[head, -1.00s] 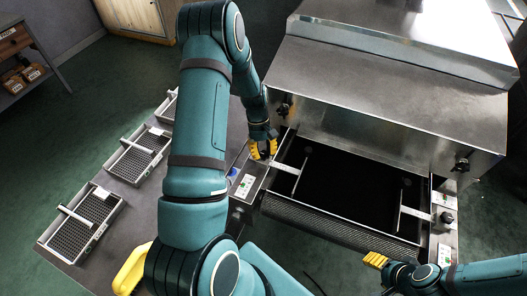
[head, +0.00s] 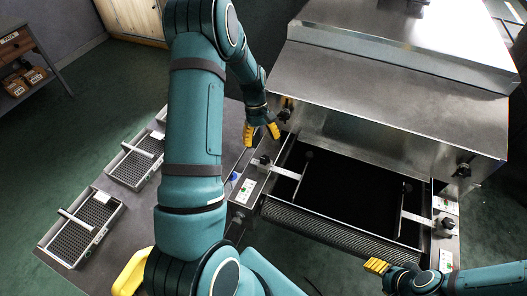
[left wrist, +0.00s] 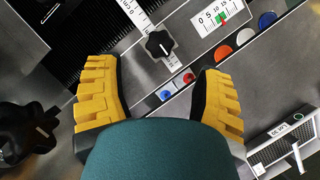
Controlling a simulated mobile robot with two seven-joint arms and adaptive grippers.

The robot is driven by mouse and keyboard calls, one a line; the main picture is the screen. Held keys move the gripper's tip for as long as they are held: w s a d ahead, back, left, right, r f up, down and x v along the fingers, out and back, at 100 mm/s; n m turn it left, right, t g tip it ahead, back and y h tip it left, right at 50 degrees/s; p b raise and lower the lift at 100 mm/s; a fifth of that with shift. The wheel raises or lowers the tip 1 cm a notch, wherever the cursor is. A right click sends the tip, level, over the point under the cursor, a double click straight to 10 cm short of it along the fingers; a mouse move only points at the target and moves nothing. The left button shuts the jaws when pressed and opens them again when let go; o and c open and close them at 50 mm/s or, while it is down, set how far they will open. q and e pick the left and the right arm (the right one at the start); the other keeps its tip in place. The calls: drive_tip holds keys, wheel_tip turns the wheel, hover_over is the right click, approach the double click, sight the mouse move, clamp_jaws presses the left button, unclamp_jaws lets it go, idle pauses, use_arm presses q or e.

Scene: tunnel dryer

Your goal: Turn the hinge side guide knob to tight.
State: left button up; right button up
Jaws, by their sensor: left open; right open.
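A black star knob (head: 265,160) sits on the left side guide (head: 287,173), at the left edge of the dark belt. In the left wrist view this knob (left wrist: 159,44) has a white line on top and lies ahead, between the fingertips but apart from them. My left gripper (head: 261,132) is open and empty, just behind the knob in the head view. Its yellow fingers (left wrist: 158,72) are spread wide. Another black knob (head: 447,222) is on the right side guide (head: 418,216). My right gripper (head: 376,265) is empty near the belt's front right. Which side is the hinge side cannot be told.
The metal dryer hood (head: 390,90) stands behind the belt, with a black knob (head: 286,108) close to my left gripper and another (head: 463,167) at right. A scale (left wrist: 215,17) and coloured buttons (left wrist: 245,37) lie beside the guide. Mesh trays (head: 82,225) rest on the left table.

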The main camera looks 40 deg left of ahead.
use_arm(q)
drive_tip(key=v, duration=0.5)
drive_tip(key=shift+r, duration=0.1)
idle(0.5)
